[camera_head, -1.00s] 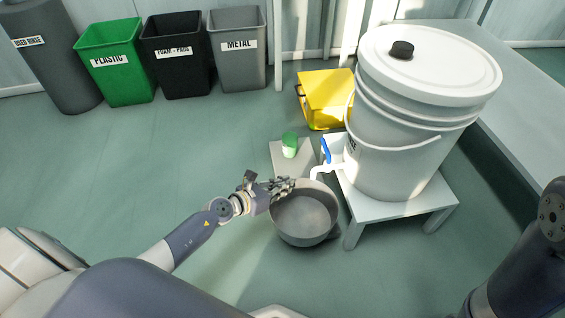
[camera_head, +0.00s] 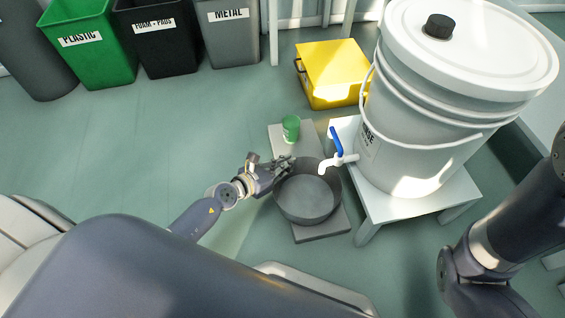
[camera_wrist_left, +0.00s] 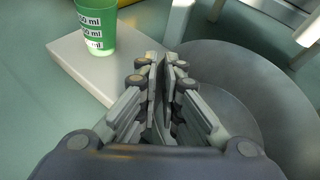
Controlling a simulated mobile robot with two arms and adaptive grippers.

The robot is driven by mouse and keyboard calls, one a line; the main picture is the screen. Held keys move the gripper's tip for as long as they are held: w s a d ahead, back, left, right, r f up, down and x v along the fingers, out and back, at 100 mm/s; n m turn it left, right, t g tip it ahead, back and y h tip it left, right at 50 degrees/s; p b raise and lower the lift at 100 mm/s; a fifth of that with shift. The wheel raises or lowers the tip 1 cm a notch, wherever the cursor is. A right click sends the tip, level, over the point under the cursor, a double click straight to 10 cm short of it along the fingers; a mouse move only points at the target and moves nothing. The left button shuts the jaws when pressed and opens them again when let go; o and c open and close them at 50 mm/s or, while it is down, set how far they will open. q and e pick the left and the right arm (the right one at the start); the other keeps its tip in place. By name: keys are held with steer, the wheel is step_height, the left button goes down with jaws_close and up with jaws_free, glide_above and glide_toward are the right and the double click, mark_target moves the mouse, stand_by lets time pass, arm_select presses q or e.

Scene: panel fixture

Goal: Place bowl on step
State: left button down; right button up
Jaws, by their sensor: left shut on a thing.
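A round grey metal bowl (camera_head: 307,194) is in front of the white bucket's stand, below and left of the blue-handled tap. My left gripper (camera_head: 284,166) is shut on the bowl's upper left rim. In the left wrist view the closed fingers (camera_wrist_left: 162,75) meet at the rim, and the bowl (camera_wrist_left: 235,95) fills the right side. A low dark grey slab (camera_head: 322,229), perhaps the step, shows under the bowl's near side. I cannot tell whether the bowl touches it. My right gripper is out of view; only my right arm shows at the right edge.
A green cup (camera_head: 290,128) stands on a pale slab (camera_head: 306,139) just behind the bowl. The white lidded bucket (camera_head: 425,130) stands on a white stand (camera_head: 395,206), its tap (camera_head: 338,152) close to the bowl. A yellow box (camera_head: 332,75) is behind. Floor at left is clear.

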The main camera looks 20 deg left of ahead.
arm_select(q)
steer(key=shift+d+r, duration=0.1)
steer(key=shift+r, duration=0.1)
steer(key=shift+f, duration=0.25)
steer(key=c, duration=1.8)
jaws_free()
steer(key=shift+s, duration=0.1)
steer(key=shift+o, duration=0.2)
